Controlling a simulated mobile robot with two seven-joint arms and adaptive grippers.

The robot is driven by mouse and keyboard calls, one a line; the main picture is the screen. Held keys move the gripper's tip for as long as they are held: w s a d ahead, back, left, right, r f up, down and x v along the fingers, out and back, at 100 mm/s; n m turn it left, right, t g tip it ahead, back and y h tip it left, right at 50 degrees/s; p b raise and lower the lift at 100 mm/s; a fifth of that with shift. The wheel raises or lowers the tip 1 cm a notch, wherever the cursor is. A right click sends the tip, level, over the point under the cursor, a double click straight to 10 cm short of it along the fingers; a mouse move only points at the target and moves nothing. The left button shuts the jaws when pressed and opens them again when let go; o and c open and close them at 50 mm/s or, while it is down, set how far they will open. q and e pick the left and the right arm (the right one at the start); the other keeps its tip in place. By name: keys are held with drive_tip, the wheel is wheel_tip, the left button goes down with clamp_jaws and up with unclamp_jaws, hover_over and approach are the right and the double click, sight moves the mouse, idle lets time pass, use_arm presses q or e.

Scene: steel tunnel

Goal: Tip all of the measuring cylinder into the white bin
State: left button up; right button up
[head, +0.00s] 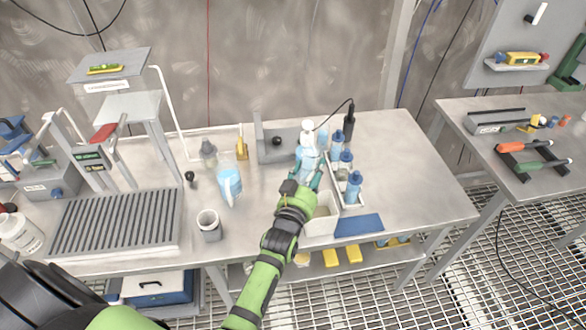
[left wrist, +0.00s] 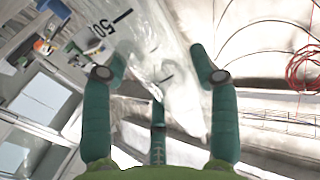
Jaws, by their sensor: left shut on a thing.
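My left gripper (head: 308,176) is shut on the measuring cylinder, a clear vessel seen in the head view (head: 308,158). In the left wrist view the measuring cylinder (left wrist: 150,42) lies between the fingers of the gripper (left wrist: 158,74). It shows dark marks and the number 50. It looks tilted in that view; its contents cannot be made out clearly. The white bin (head: 322,228) stands at the table's front, just right of my left wrist, partly hidden by it. The gripper is beyond the bin. My right gripper is not in view.
Several blue-capped bottles (head: 346,160) stand in a white rack right of the gripper. A jug with blue liquid (head: 229,184) and a grey cup (head: 209,226) stand left. A blue mat (head: 359,225) lies right of the bin. The table's right end (head: 410,180) is clear.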

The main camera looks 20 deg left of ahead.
sight(317, 164)
use_arm(q)
drive_tip(key=shift+w+d+r+n, duration=0.15)
drive_tip(key=shift+d+r+n, duration=0.25)
drive_tip(key=shift+d+n, duration=0.15)
wheel_tip(317, 164, up, 3)
drive_tip(key=p, duration=0.3)
drive_tip(key=shift+d+p, duration=0.15)
drive_tip(key=shift+p, duration=0.15)
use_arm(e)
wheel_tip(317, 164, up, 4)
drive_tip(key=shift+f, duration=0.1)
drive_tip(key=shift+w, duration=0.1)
